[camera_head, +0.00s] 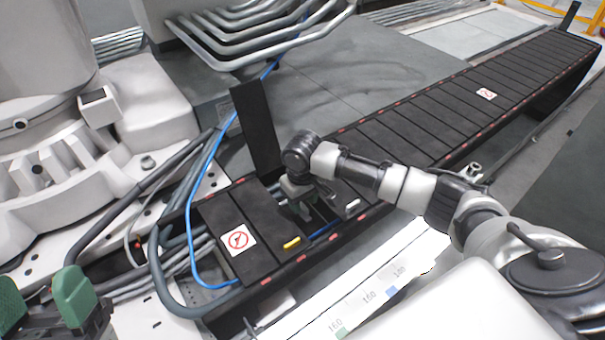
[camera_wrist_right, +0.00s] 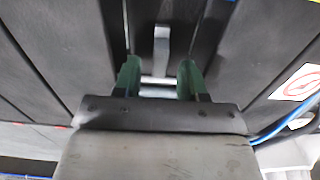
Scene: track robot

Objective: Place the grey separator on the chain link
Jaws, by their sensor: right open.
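The black cable chain (camera_head: 375,150) runs from the lower left to the upper right in the head view. One link has its lid raised (camera_head: 257,130), and a gap shows at the opening beside my right gripper (camera_head: 300,203). In the right wrist view, a narrow grey piece (camera_wrist_right: 161,48), apparently the separator, stands in the dark gap just ahead of the open green fingers (camera_wrist_right: 159,80). It is centred between them; I cannot tell whether they touch it. My left gripper (camera_head: 42,303) is open and empty at the lower left.
A yellow piece (camera_head: 291,243) and a small pale piece (camera_head: 352,205) sit on the chain's near side. Blue and grey cables (camera_head: 190,215) enter the chain's left end. Bent grey tubes (camera_head: 250,25) hang above. A white machine base (camera_head: 60,180) fills the left.

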